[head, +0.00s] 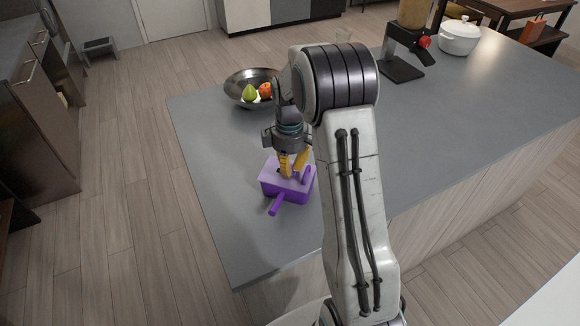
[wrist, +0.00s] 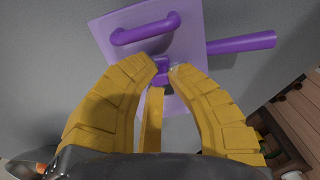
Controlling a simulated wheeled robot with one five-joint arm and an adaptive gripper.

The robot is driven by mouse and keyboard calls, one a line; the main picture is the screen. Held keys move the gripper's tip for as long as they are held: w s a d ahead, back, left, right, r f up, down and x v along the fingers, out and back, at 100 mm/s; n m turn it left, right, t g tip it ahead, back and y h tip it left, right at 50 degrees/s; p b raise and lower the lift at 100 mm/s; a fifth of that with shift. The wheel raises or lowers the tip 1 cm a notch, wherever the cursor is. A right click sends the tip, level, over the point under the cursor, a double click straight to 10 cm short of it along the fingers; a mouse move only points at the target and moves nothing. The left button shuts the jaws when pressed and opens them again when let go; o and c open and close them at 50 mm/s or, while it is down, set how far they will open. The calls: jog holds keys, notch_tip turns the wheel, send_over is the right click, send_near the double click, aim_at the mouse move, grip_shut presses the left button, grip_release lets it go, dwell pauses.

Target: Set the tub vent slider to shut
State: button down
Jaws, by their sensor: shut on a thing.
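A purple tub (head: 284,184) with a lighter lid stands on the grey counter, near its left end. A handle sticks out from its side, and an arched grip (wrist: 145,30) stands on the lid in the wrist view. My gripper (head: 292,172) reaches down onto the lid from above. Its yellow fingers (wrist: 164,68) are closed around a small purple knob, the vent slider (wrist: 161,72), beside the arched grip. The fingers partly cover the knob and the lid around it. I cannot tell where the slider sits along its travel.
On the grey counter (head: 220,170), a dark bowl (head: 238,98) holds a green pear and an orange fruit behind my gripper. A coffee-maker-like machine (head: 402,66) and a white pot (head: 459,38) stand at the back right. The counter left of the tub is clear up to its edge.

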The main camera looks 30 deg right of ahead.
aim_at(279, 171)
jog(key=shift+w+a, duration=1.05)
jog(key=c, duration=1.5)
grip_release()
jog(key=shift+o, duration=0.2)
notch_tip(279, 171, up, 12)
